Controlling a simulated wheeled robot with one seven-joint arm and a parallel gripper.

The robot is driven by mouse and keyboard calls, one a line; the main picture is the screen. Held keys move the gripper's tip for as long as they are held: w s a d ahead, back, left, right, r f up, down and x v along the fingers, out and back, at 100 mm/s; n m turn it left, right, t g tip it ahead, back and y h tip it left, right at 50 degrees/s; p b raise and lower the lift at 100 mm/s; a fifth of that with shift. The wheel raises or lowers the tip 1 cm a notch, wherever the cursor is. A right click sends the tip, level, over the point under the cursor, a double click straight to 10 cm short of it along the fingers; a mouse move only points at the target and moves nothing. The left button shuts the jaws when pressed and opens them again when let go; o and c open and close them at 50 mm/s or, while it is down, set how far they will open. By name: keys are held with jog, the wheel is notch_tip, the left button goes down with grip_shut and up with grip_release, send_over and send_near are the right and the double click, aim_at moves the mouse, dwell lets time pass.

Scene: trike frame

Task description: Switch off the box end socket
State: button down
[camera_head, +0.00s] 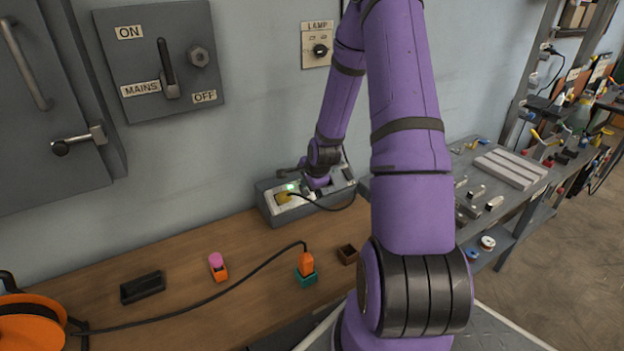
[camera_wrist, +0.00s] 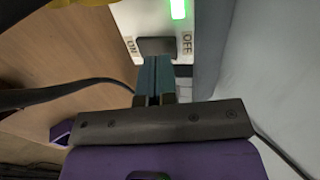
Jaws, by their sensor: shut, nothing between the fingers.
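The grey socket box (camera_head: 268,208) stands on the bench against the wall. Its left end socket holds a yellow plug (camera_head: 283,197), and a green light (camera_head: 291,187) glows beside it. In the wrist view the lit green light (camera_wrist: 178,9) is above a dark rocker switch (camera_wrist: 156,46), between an ON label on the left and an OFF label on the right. My gripper (camera_wrist: 157,62) is shut and empty, its teal fingertips at the rocker's lower edge; I cannot tell whether they touch. In the head view my wrist hides the fingertips and part of the box.
A black cable (camera_head: 328,207) loops from the plug along the box front. An orange plug (camera_head: 306,263) sits in a teal block on the bench. The grey mains switch panel (camera_head: 205,75) and lamp switch (camera_head: 320,50) are on the wall.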

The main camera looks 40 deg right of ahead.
jog(key=shift+w+d+f, duration=0.15)
jog(key=shift+w+f, duration=0.35)
jog(key=shift+w, duration=0.05)
jog(key=shift+w+f, duration=0.2)
jog(key=shift+w, duration=0.1)
jog(key=shift+s, duration=0.15)
jog(key=shift+s+f, duration=0.2)
jog(key=shift+s, duration=0.45)
